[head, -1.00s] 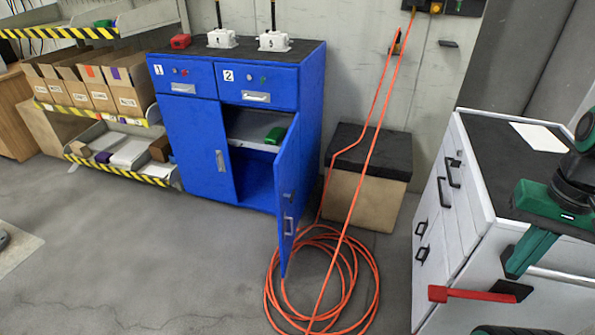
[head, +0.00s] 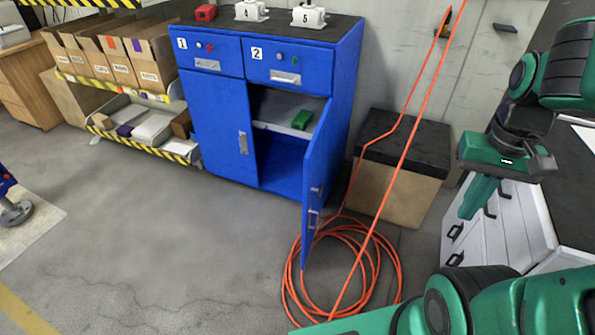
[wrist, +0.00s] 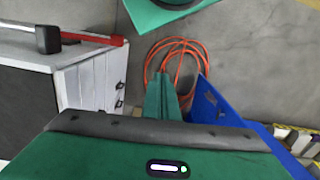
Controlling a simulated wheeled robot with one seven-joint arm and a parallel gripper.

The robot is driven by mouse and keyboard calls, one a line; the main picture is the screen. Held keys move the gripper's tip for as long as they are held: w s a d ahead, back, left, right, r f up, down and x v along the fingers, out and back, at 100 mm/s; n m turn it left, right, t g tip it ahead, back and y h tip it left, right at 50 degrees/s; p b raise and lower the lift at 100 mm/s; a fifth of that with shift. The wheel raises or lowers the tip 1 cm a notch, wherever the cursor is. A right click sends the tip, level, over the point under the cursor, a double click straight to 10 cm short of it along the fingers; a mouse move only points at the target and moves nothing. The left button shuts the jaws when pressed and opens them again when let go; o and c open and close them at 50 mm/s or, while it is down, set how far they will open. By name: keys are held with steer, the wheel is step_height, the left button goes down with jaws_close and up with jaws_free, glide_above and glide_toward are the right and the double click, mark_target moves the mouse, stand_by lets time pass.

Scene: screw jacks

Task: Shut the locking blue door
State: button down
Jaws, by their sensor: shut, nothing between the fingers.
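The blue door (head: 318,178) is the right door of a blue cabinet (head: 214,130). It stands wide open, swung out toward me, with a silver handle and a lock-like fitting on its face. The cabinet's left door is closed. In the wrist view the open door (wrist: 207,98) shows to the right of my gripper. My gripper (head: 468,214) is shut and empty, pointing down, well to the right of the door and apart from it. Its closed fingers also show in the wrist view (wrist: 160,80).
A coiled orange hose (head: 350,275) lies on the floor below the door, with a strand rising to the wall. A black-topped box (head: 400,170) stands right of the cabinet. White drawers (head: 500,225) stand behind my gripper. Floor at left is mostly clear.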

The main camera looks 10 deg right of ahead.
steer(key=shift+w+a, duration=0.25)
steer(key=shift+w, duration=0.05)
steer(key=n+t+y, duration=0.2)
steer(key=t+y, duration=0.1)
steer(key=t, duration=0.4)
glide_toward(310, 178)
step_height(310, 178, down, 3)
steer(key=d, duration=0.3)
steer(key=shift+w+a+f, duration=0.1)
steer(key=shift+w+a, duration=0.3)
steer(key=shift+a, duration=0.3)
steer(key=shift+w+a, duration=0.4)
steer(key=shift+a, duration=0.3)
steer(key=shift+w+a+f, duration=0.1)
steer(key=shift+w+a, duration=0.3)
steer(key=shift+a, duration=0.25)
